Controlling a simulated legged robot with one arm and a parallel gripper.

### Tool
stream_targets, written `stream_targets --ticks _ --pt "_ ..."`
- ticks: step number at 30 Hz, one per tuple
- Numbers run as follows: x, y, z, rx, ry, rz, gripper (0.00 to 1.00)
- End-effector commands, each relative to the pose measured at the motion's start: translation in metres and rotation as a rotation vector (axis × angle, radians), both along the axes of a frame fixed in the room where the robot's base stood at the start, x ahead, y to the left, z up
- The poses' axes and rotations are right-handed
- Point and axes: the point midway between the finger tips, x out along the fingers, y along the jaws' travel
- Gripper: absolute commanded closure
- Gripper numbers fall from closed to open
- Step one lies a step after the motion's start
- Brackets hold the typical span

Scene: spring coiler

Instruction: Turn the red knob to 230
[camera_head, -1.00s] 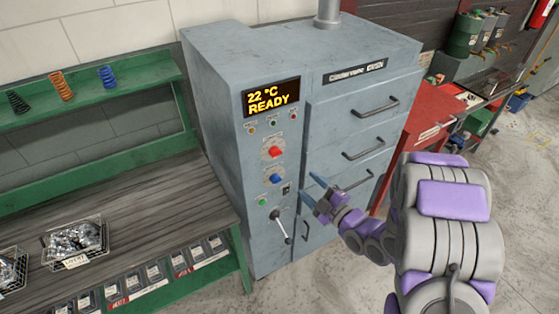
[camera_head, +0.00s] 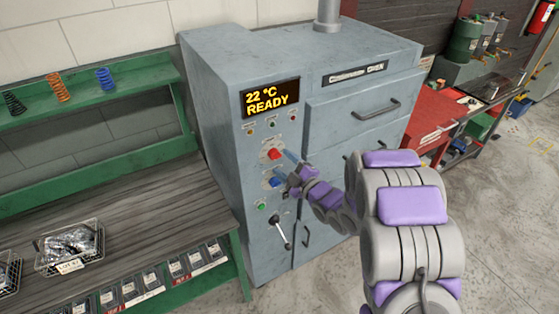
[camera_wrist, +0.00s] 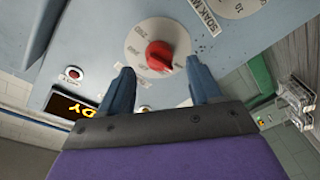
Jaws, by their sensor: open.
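The red knob (camera_head: 274,155) sits on a round pale dial on the front panel of the grey oven (camera_head: 222,130), below the display (camera_head: 270,98) reading "22 °C READY". In the wrist view the red knob (camera_wrist: 159,56) shows just beyond and between my two blue fingertips, on its numbered dial (camera_wrist: 135,45). My gripper (camera_wrist: 160,80) is open, with nothing between its fingers. In the head view my gripper (camera_head: 284,168) is close to the panel, beside and slightly below the red knob. The knob's exact setting is too small to read. Contact cannot be told.
A blue knob (camera_head: 277,182) lies below the red one, partly behind my gripper. Small buttons and a lever (camera_head: 279,228) are on the same panel. Oven drawers with handles (camera_head: 375,110) are to the right. A green-framed workbench (camera_head: 150,220) stands at left.

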Motion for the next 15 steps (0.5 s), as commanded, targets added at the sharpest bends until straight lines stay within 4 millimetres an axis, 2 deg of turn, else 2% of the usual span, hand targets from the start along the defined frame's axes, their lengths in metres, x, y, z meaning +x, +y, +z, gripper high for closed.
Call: stream_targets --ticks 6,15 --pt "0.018 0.017 0.001 0.001 -0.002 0.001 0.37" --pt "0.022 0.02 0.001 -0.001 -0.001 0.0 0.37"
